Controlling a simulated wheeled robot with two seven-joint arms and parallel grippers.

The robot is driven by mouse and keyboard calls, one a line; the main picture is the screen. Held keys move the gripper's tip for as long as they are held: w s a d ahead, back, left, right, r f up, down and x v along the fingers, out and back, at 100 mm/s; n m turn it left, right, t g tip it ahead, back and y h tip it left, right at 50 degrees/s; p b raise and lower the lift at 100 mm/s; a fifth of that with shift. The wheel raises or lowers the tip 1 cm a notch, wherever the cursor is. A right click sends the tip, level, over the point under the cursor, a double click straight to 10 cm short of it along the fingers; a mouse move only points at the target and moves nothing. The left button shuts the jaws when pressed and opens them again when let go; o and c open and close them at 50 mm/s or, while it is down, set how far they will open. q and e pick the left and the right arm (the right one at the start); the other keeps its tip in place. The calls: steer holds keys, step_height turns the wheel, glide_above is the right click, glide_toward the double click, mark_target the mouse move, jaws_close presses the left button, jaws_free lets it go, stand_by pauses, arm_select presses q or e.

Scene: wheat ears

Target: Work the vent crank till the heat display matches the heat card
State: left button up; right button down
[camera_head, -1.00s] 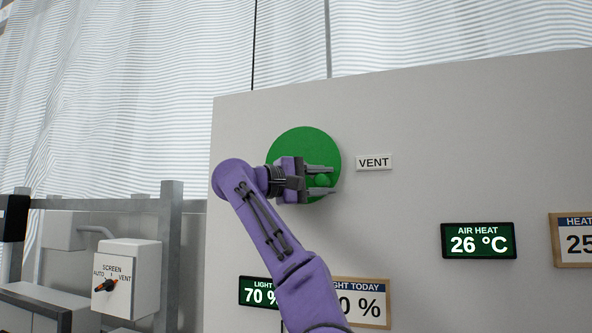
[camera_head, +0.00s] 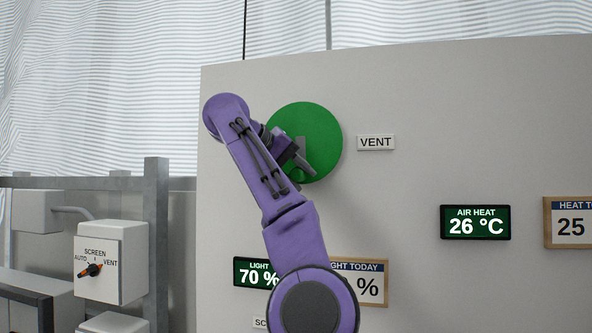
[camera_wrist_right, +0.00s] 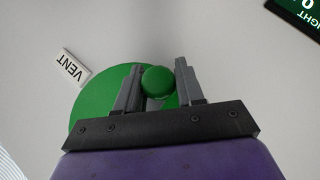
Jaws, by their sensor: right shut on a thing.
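The vent crank is a green disc (camera_head: 318,125) on the pale panel, beside the VENT label (camera_head: 376,142). Its round green knob (camera_wrist_right: 157,80) shows between the fingers in the right wrist view. My right gripper (camera_head: 302,160) is shut on that knob, with one finger on each side. In the head view my own purple arm hides the knob and the disc's lower left. The heat display (camera_head: 475,222) reads AIR HEAT 26 °C. The heat card (camera_head: 571,222) at the right edge reads 25, its right part cut off. My left gripper is not in view.
A light display (camera_head: 256,273) reads 70 %. A light card (camera_head: 372,283) is partly behind my arm. A SCREEN switch box (camera_head: 112,262) stands at the lower left, beside a grey post (camera_head: 156,245).

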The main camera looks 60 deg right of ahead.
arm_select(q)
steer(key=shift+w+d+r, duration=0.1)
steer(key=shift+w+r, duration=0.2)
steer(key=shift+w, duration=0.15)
arm_select(e)
steer(key=shift+w+a+r+m+t, duration=0.2)
steer(key=shift+w+m+t, duration=0.1)
steer(key=shift+w+t, duration=0.1)
steer(key=c, duration=1.1)
jaws_free()
steer(key=o, duration=0.3)
steer(key=shift+w+d, duration=0.1)
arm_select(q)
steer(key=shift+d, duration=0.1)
arm_select(e)
steer(key=shift+d+f, duration=0.15)
